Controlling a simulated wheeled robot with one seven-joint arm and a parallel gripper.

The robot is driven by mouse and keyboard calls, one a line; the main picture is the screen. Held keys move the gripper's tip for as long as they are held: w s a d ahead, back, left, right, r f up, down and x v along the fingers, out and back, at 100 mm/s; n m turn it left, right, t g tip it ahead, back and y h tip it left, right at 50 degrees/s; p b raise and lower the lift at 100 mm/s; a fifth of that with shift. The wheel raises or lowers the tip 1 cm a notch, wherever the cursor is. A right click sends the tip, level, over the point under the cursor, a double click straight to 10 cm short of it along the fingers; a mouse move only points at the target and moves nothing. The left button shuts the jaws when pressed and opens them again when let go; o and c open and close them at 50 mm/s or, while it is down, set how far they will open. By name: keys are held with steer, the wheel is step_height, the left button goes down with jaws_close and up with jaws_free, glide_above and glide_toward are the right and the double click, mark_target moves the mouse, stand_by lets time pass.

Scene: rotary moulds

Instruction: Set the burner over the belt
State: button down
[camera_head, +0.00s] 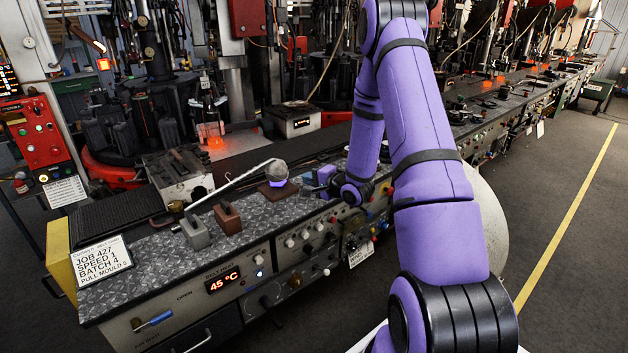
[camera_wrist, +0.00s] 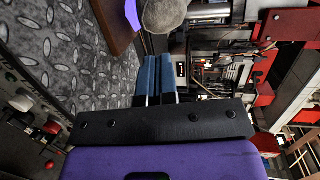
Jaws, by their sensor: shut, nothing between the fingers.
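The dark belt (camera_head: 118,206) runs behind the studded metal counter, from the lower left towards the back right. No part is plainly marked as the burner. A brown block (camera_head: 279,192) with a violet-blue glowing part and a round grey head (camera_head: 277,170) stands on the counter. The head also shows at the top of the wrist view (camera_wrist: 165,14), beside the brown block (camera_wrist: 108,24). My gripper (camera_wrist: 158,58) has its two blue fingers together, with nothing between them. They point towards the grey head and are apart from it. My arm hides part of the counter.
A grey block with a handle (camera_head: 196,231) and a brown one (camera_head: 228,217) stand on the counter, near a pale rod (camera_head: 225,187). The front panel (camera_head: 222,283) shows 45 °C. Machines with glowing orange moulds stand behind. Open floor (camera_head: 555,250) lies at the right.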

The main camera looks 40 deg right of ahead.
mark_target(284, 172)
steer(key=x, duration=0.9)
steer(key=shift+w, duration=0.15)
